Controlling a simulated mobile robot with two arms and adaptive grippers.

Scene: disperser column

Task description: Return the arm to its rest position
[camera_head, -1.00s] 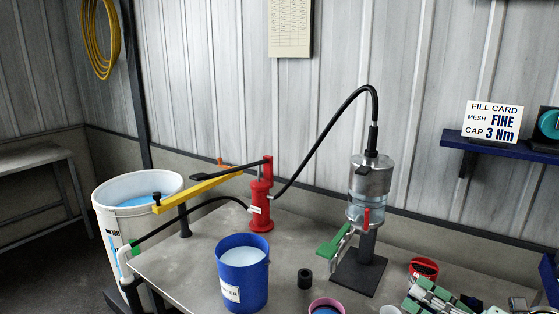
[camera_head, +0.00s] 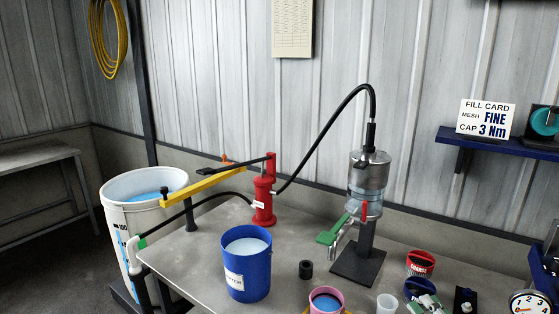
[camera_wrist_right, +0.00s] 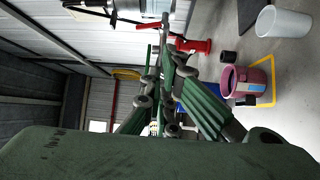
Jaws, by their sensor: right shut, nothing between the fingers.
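My right gripper (camera_head: 426,303) shows only in part at the bottom edge of the head view, at the table's front right. In the right wrist view its green fingers (camera_wrist_right: 165,75) are together with nothing between them. The disperser column (camera_head: 369,185), a clear cylinder with a metal cap, stands upright on its black stand, apart from the gripper. A black hose runs from its top to the red hand pump (camera_head: 263,202). My left gripper is not in view.
A large white tub (camera_head: 140,218) is at the left.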

